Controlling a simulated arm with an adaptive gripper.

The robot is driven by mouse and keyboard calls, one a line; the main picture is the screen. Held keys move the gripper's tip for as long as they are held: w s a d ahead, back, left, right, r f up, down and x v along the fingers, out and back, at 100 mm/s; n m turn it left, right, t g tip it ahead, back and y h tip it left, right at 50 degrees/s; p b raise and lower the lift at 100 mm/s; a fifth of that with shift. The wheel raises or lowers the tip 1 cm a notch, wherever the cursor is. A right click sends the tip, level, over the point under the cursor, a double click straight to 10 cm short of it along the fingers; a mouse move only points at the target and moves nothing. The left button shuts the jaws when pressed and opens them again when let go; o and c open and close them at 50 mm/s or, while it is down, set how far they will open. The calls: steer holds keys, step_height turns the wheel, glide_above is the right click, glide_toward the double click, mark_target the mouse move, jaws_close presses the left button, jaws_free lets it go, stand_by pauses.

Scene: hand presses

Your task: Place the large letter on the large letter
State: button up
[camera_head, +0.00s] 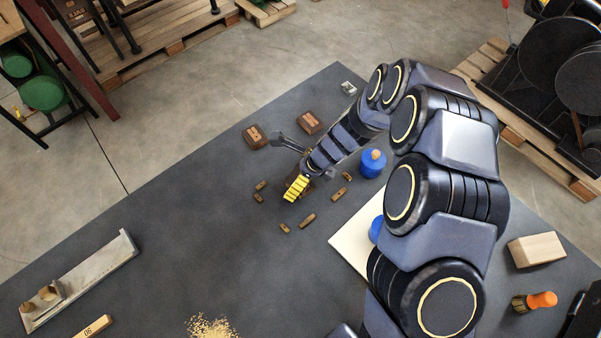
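Two larger brown wooden blocks, which look like the large letters, lie on the dark table: one on the left (254,136) and one on the right (308,122). Their faces are too small to read. My gripper (296,188) points down at the table, nearer the camera than both blocks. Its yellow tip shows, but the gap between its fingers is hidden. A brown patch shows just beside the yellow tip; I cannot tell what it is or whether it is held.
Several small wooden pieces (307,221) lie around my gripper. A blue pot (373,163) stands right of it, beside a cream sheet (352,240). A wooden block (536,250) and an orange-handled brush (534,301) lie at right. A long metal tool (85,281) lies at left. The left-middle table is clear.

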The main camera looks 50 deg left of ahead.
steer(key=shift+r, duration=0.1)
steer(key=v, duration=1.2)
steer(key=shift+d, duration=0.1)
